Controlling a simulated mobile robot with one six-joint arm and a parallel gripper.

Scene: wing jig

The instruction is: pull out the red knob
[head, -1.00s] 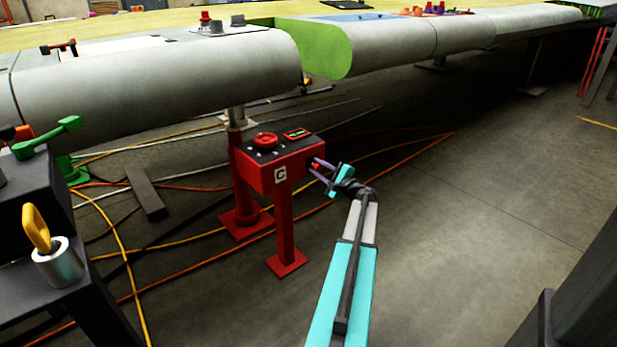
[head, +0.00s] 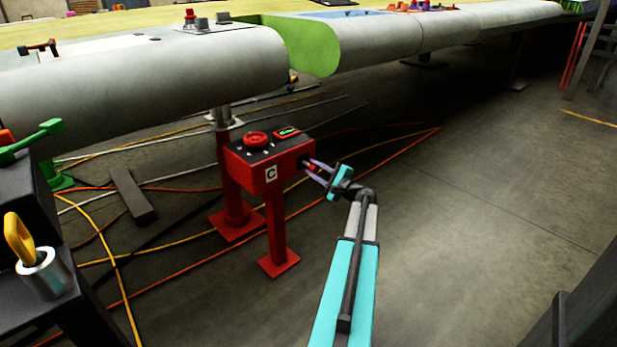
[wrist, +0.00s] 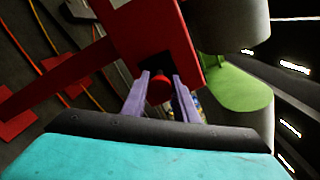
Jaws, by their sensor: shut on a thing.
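The red knob (head: 311,168) is on the right-hand side of a red box (head: 264,177) marked C. In the wrist view the round red knob (wrist: 158,92) stands out from a dark patch on the box's face. My gripper (head: 310,166) is shut on the knob, with one purple finger on each side. The gripper (wrist: 160,80) points at the box face in the wrist view. The fingers partly hide the knob and its stem in the head view.
Cables (head: 110,270) lie on the floor. A dark stand with a yellow-handled piece (head: 18,238) is at lower left.

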